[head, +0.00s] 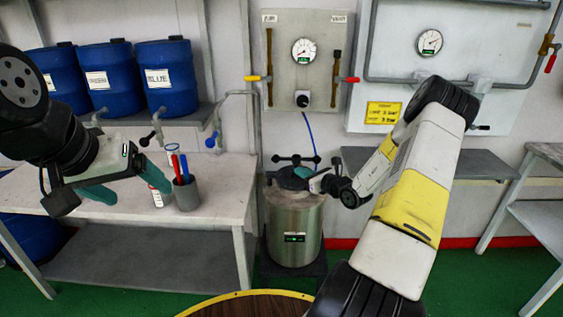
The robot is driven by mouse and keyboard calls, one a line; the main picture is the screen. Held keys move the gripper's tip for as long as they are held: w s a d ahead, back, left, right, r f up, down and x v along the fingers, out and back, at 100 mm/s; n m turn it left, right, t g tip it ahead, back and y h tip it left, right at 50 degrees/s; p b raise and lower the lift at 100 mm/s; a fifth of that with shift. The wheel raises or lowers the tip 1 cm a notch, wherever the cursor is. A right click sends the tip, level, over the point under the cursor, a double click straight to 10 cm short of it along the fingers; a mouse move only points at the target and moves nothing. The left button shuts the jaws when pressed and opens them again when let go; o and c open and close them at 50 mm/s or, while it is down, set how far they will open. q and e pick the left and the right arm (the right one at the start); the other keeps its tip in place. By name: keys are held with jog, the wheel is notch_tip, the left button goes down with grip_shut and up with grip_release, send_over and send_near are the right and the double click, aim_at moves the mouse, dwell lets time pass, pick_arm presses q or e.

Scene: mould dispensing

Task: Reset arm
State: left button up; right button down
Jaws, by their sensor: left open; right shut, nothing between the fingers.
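My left gripper (128,184) is at the left, with two teal fingers spread apart and empty. It appears in front of the white table, left of a grey cup. My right arm reaches in from the bottom right towards the steel pressure pot (294,228). My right gripper (303,173) is at the pot's lid, its teal fingers closed with nothing seen between them. Whether it touches the lid or its black clamp handles (295,159) cannot be told. The pot stands upright on a dark base.
The grey cup (187,194) with red and blue pens and a white labelled container (160,190) stand on the white table (228,180). Several blue drums (167,76) sit on a shelf behind. A wall panel (304,85) has a gauge and valves. A round table edge (250,295) shows at the bottom.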

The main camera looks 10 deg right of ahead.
jog(key=s+a+r+n+g+y, duration=0.2)
jog(key=s+a+r+n+g, duration=0.2)
jog(key=s+a+r+n, duration=0.4)
jog(key=s+a+r+n+g+y, duration=0.3)
jog(key=s+a+r+n+g, duration=0.25)
jog(key=a+r+n, duration=0.45)
jog(key=s+d+r+n+h, duration=0.1)
jog(key=s+r+n+h, duration=0.1)
jog(key=s, duration=0.5)
jog(key=s+d+r+n+t+h, duration=0.1)
jog(key=s+d+r+n+h, duration=0.1)
jog(key=s+n, duration=0.5)
jog(key=s+d+r+n+h, duration=0.1)
jog(key=s+r+n+h, duration=0.3)
jog(key=s, duration=0.4)
jog(key=shift+s+d+n+h, duration=0.3)
jog(key=shift+s+n+h, duration=0.1)
jog(key=shift+h, duration=0.2)
jog(key=shift+w, duration=0.1)
